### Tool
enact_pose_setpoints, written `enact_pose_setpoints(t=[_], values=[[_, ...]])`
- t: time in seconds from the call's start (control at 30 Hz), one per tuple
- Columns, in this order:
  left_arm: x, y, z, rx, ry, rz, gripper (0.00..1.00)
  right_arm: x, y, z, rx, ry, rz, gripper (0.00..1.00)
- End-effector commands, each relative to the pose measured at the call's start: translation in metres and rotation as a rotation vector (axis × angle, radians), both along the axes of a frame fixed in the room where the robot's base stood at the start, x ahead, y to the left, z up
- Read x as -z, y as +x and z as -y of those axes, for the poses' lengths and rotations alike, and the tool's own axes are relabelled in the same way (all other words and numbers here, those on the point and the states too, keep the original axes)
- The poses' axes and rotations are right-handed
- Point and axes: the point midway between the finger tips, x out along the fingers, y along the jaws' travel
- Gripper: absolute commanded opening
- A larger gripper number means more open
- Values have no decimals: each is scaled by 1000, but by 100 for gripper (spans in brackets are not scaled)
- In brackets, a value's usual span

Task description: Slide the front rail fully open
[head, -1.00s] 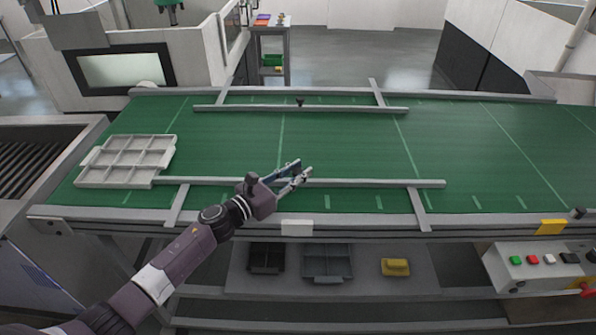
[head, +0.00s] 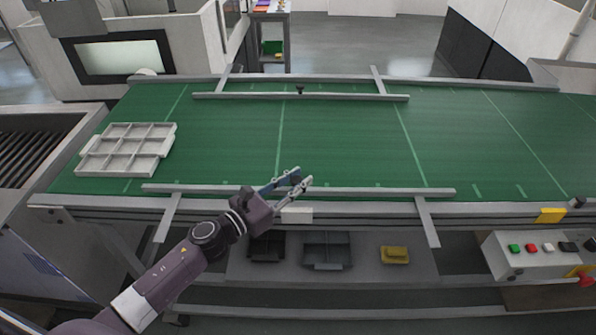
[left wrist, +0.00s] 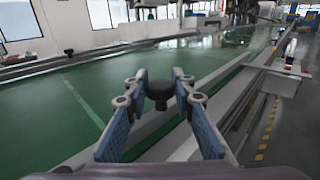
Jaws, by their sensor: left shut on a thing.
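The front rail (head: 380,191) is a long grey bar along the near side of the green belt, close to the belt's front edge. Its two support arms (head: 428,222) stick out over that edge toward me. My left gripper (head: 293,180) is at the middle of the rail. In the left wrist view, its blue-padded fingers (left wrist: 158,88) are shut on a black knob (left wrist: 158,93) on the rail. The fingers mostly hide the knob in the head view. My right gripper is not in view.
The back rail (head: 240,96), with its own black knob (head: 299,90), lies across the far side of the belt (head: 350,140). A pale divided tray (head: 101,172) sits on the belt at left. A control box (head: 530,254) with buttons is at front right.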

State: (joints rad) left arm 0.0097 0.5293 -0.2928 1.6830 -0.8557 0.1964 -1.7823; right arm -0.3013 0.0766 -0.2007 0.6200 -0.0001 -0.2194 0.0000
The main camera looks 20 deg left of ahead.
Motion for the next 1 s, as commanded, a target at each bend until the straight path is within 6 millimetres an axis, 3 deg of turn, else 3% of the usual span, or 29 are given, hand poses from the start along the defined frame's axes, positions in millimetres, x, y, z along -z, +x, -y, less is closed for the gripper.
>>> enact_pose_setpoints(t=[0.27,0.3,0.47,0.77,1.0], values=[[4,-4,4,10,-1,-6,0,0,2,0,-1,0,2,0],[4,-4,4,10,-1,-6,25,0,2,0,-1,0,2,0],[4,-3,4,9,-1,-6,41,0,2,0,0,-1,1,0],[2,-3,2,5,0,-4,41,0,1,8,-1,-9,0,0],[3,-26,-10,4,0,-7,41,0,1,5,-1,-5,0,0]])
